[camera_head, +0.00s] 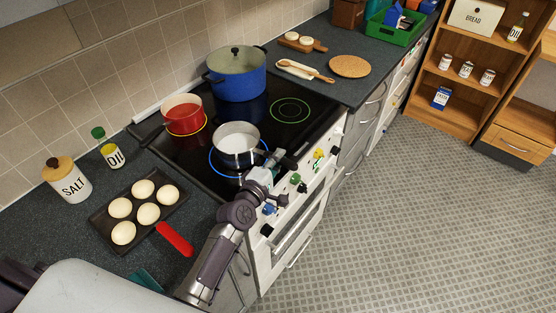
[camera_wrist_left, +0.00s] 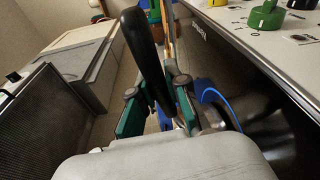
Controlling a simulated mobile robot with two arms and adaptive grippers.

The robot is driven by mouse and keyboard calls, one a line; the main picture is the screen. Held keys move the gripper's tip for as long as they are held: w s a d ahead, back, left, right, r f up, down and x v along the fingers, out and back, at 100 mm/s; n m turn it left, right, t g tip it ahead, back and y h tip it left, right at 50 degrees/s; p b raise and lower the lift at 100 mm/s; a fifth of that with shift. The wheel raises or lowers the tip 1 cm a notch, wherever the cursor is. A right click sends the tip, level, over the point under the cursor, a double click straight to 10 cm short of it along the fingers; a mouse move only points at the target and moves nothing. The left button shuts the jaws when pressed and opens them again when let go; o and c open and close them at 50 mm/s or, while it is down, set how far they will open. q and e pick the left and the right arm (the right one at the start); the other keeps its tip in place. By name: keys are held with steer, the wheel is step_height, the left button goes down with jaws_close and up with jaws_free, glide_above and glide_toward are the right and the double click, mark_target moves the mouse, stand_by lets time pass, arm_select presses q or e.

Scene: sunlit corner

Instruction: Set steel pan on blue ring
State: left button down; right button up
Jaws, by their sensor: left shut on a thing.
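The steel pan (camera_head: 238,152) has a pale inside and a dark handle pointing right and toward the front of the hob. My left gripper (camera_head: 276,160) is shut on that handle. In the left wrist view the black pan handle (camera_wrist_left: 147,55) stands between the green-sided fingers of my left gripper (camera_wrist_left: 158,108). The blue ring (camera_head: 212,164) is lit on the black hob, and the pan is over it, hiding much of it. I cannot tell whether the pan's base touches the glass. My right gripper is not in view.
A red pot (camera_head: 184,120) stands on a yellow ring, and a blue lidded pot (camera_head: 237,80) stands behind. A green ring (camera_head: 290,109) is bare.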

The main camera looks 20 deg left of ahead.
arm_select(q)
steer(key=c, duration=1.2)
jaws_free()
steer(key=shift+f, duration=0.15)
steer(key=shift+r, duration=0.2)
steer(key=shift+s+f, duration=0.1)
steer(key=shift+s, duration=0.2)
steer(key=s, duration=0.3)
steer(key=s+a+b, duration=0.1)
steer(key=s, duration=0.3)
steer(key=s+a+r+b, duration=0.1)
steer(key=s, duration=0.3)
steer(key=shift+s, duration=0.15)
